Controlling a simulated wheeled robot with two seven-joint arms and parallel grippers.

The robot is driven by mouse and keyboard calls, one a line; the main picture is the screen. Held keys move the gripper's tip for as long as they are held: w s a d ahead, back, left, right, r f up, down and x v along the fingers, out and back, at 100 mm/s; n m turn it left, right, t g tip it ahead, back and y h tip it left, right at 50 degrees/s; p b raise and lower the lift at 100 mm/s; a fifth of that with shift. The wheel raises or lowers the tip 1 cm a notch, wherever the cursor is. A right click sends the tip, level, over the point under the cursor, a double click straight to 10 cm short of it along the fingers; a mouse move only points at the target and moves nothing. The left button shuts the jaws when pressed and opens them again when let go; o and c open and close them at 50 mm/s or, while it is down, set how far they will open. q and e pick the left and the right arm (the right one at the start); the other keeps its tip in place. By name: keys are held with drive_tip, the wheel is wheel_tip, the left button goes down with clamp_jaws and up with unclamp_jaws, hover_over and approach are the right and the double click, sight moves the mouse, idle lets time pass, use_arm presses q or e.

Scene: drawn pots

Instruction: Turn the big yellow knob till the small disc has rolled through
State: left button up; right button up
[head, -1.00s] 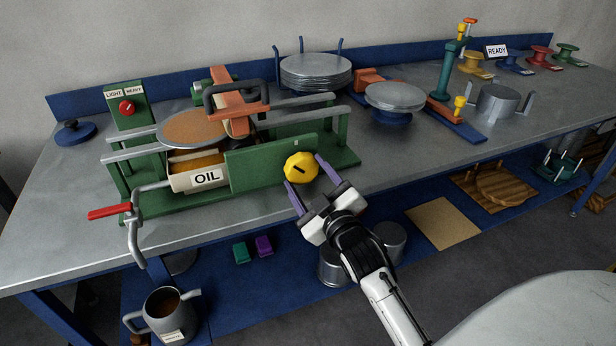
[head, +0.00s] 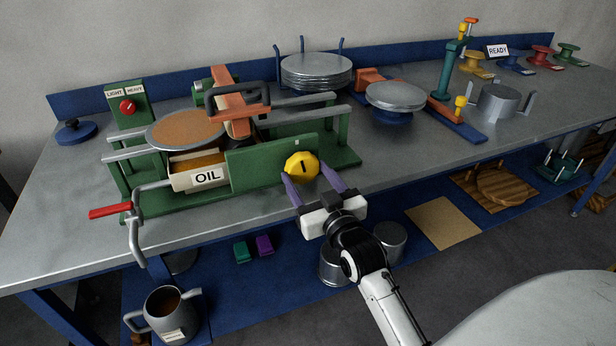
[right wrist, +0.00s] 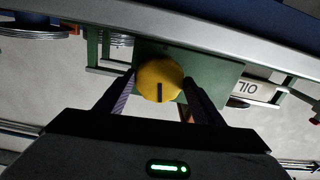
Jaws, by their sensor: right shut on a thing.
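The big yellow knob (head: 301,166) sits on the front of the green panel of a bench machine and has a dark mark on its face. My right gripper (head: 303,167) is shut on it, one purple finger on each side; the right wrist view shows the knob (right wrist: 159,81) between the fingers. A flat copper-brown disc (head: 185,130) lies across the grey rails, left of the orange arm with the dark handle, its right edge close to that arm. My left gripper is out of view.
Below the disc is a tray marked OIL (head: 207,177). A red-handled crank (head: 110,211) sticks out at the front left. A grey plate stack (head: 316,72) and a single plate (head: 395,96) stand to the right. A mug (head: 166,312) is below the bench.

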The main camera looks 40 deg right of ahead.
idle(0.3)
drive_tip(key=o, duration=1)
drive_tip(key=shift+o, duration=0.2)
wheel_tip(320, 180, up, 10)
